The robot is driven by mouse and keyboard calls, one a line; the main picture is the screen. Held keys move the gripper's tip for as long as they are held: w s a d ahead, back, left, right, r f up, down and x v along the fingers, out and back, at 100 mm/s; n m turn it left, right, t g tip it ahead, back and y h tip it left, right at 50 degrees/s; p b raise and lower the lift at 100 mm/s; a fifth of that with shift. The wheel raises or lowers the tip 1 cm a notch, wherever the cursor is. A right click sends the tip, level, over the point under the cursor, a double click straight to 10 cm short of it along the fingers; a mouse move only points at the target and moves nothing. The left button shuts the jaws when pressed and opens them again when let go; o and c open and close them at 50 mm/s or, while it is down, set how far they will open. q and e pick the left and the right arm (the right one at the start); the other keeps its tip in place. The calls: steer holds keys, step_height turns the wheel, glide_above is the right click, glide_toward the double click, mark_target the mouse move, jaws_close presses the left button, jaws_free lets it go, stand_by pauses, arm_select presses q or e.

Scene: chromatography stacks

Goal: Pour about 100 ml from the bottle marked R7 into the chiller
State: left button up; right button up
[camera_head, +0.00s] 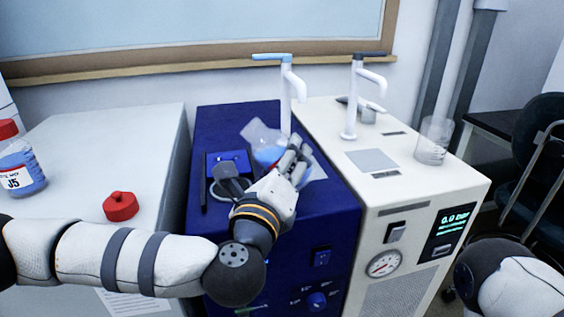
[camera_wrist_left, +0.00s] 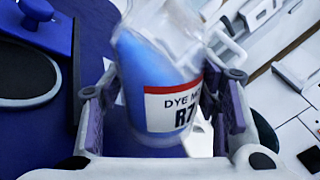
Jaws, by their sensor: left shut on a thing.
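The bottle marked R7 (camera_wrist_left: 165,85) is clear, with blue liquid and a white and red label. In the head view the bottle (camera_head: 262,138) is tilted, its top leaning to the left, above the blue unit (camera_head: 232,124). My left gripper (camera_head: 295,160) is shut on it; in the wrist view its fingers (camera_wrist_left: 162,112) are on both sides of the bottle. A dark round opening or dish with a pale rim (camera_wrist_left: 25,75) lies left of the bottle. No readable mark tells which unit is the chiller. My right gripper is out of frame.
A white unit (camera_head: 335,120) with a gauge and display stands right of the blue one, bearing a beaker (camera_head: 433,140). Taps (camera_head: 287,85) rise behind the bottle. A loose red cap (camera_head: 120,206) and a bottle marked J5 (camera_head: 20,170) are on the left bench.

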arm_select(q)
steer(key=shift+d+f+n+b, duration=0.15)
steer(key=shift+f+n+b, duration=0.05)
steer(key=shift+n+b, duration=0.3)
steer(key=shift+r, duration=0.15)
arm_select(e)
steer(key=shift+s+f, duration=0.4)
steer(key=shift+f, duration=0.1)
arm_select(q)
steer(key=shift+d+f+n+b, duration=0.2)
steer(key=shift+n+b, duration=0.2)
steer(key=shift+n, duration=0.2)
steer(key=shift+r, duration=0.15)
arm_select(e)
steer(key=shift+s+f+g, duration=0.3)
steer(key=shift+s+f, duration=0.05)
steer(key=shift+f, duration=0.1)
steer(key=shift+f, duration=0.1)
